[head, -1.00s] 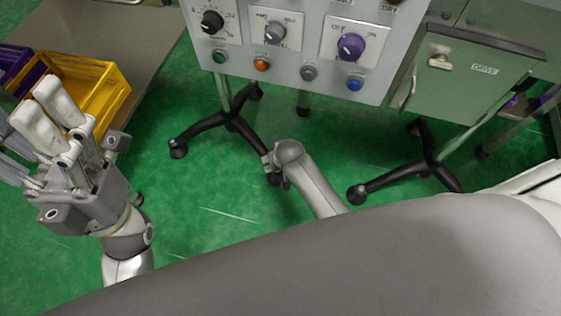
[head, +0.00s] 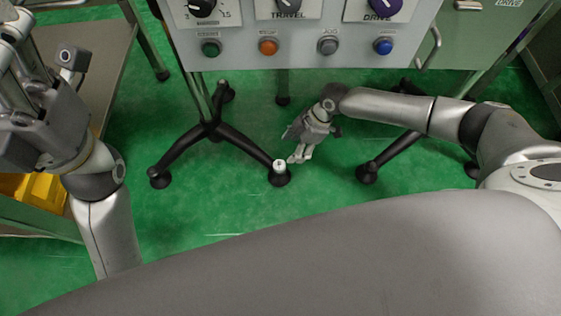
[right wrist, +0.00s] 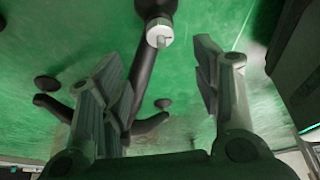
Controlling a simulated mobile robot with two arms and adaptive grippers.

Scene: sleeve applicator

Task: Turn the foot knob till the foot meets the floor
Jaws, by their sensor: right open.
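The foot knob (head: 280,164) is a small pale cap on top of the black foot (head: 279,179), at the front end of a black stand leg. My right gripper (head: 298,158) is just right of the knob, pointing down, open and apart from it. In the right wrist view the knob (right wrist: 159,33) shows beyond the open, empty fingers (right wrist: 166,72), roughly centred between them. Whether the foot touches the floor I cannot tell. My left gripper (head: 22,85) is raised at the left, away from the knob; its finger gap is unclear.
The control panel (head: 300,48) with knobs and coloured buttons overhangs the stand. Another black leg (head: 392,156) with a foot lies to the right. A table (head: 110,60) and a yellow crate (head: 42,192) are at the left. Green floor in front is clear.

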